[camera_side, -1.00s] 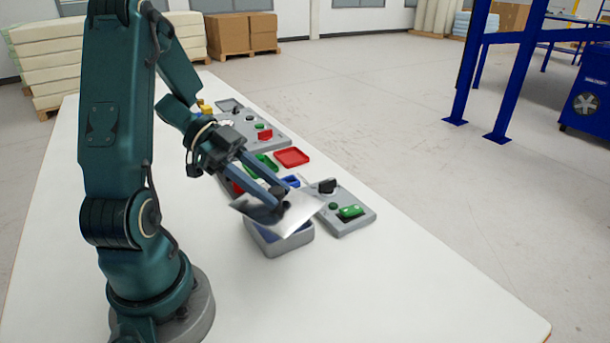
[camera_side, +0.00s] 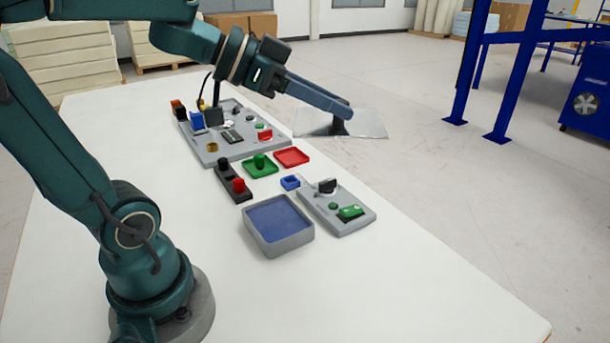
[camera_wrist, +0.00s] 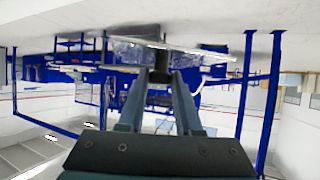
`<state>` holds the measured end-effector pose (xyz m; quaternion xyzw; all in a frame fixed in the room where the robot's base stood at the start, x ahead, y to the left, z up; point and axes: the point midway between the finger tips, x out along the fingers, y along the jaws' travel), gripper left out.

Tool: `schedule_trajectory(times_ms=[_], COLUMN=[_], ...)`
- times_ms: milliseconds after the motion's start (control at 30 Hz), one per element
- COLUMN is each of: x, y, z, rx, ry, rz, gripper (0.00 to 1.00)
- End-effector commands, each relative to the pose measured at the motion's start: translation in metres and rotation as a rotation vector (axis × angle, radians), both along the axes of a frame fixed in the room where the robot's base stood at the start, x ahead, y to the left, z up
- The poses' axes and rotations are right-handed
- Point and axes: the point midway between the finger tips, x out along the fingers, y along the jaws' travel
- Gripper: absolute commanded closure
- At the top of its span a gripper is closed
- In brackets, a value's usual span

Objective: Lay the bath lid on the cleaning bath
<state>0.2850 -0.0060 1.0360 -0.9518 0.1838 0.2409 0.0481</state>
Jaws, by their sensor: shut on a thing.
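The cleaning bath (camera_side: 279,221) is a grey open tray with blue liquid in it, standing on the white table in the side view. Nothing covers it. The bath lid (camera_side: 365,124) is a thin shiny metal plate with a dark knob. My gripper (camera_side: 341,120) is shut on the lid's knob and holds the lid in the air, up and to the right of the bath in the side view, past the table's right edge. In the wrist view the lid (camera_wrist: 190,52) shows nearly edge-on beyond my gripper (camera_wrist: 160,72).
A grey panel with a black knob and green switch (camera_side: 338,207) stands right beside the bath. A larger grey fixture board (camera_side: 228,143), a green tray (camera_side: 259,167), a red tray (camera_side: 291,157) and a black holder (camera_side: 233,184) lie behind it. The front table is clear.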

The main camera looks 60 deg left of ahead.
Motion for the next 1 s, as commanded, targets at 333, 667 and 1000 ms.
schedule_trajectory(times_ms=[333, 667, 1000], x=[0.004, -0.007, -0.013], y=[0.007, -0.013, -0.018], z=[0.003, -0.001, -0.026], rx=[-0.003, -0.007, -0.011], ry=[0.001, 0.006, 0.005], rz=[0.082, -0.155, -0.618], gripper=[1.0, 1.0, 1.0])
